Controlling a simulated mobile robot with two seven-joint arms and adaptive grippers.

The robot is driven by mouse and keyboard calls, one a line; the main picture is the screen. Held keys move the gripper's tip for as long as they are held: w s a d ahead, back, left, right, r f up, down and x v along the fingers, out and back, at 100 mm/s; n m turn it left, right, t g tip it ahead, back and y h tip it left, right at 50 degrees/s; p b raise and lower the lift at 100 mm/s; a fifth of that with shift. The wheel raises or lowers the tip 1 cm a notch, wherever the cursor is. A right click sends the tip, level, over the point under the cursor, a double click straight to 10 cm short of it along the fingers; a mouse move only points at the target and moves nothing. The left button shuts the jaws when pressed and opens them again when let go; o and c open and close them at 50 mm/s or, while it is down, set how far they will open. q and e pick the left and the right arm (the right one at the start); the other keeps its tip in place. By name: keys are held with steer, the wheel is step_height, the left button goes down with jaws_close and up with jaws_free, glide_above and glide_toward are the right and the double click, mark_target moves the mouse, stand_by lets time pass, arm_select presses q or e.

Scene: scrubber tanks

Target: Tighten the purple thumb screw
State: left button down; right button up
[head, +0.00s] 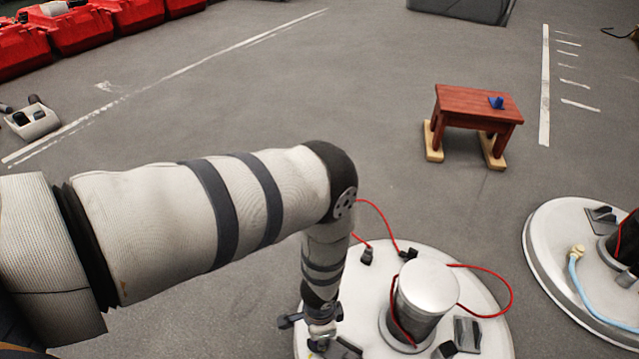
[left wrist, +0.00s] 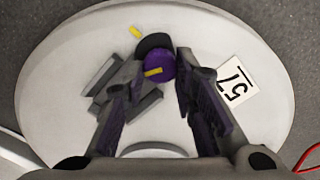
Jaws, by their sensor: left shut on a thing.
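The purple thumb screw (left wrist: 160,60) has a yellow mark on its face and shows between the fingers of my left gripper (left wrist: 158,74) in the left wrist view. The left gripper is shut on it, one finger on each side. A second yellow mark (left wrist: 135,32) is on the white tank lid (left wrist: 60,75) beyond a dark part behind the screw. In the head view my left gripper (head: 321,338) reaches down to the left part of the round white lid (head: 490,318); the screw is hidden there. My right gripper is in neither view.
A white cylinder (head: 429,287) with red cables stands on the lid beside my gripper. A label reading 57 (left wrist: 233,85) lies right of the screw. Another lid (head: 565,235) is at right, a red stool (head: 470,105) behind, red crates (head: 80,37) at far left. The middle floor is clear.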

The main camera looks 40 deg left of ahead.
arm_select(q)
steer(key=m, duration=1.1)
steer(key=shift+s+m, duration=0.1)
steer(key=shift+m, duration=0.3)
stand_by(0.4)
steer(key=c, duration=1.3)
jaws_free()
steer(key=shift+b, duration=0.3)
steer(key=shift+d+r, duration=0.1)
steer(key=shift+r, duration=0.05)
step_height(320, 180, up, 12)
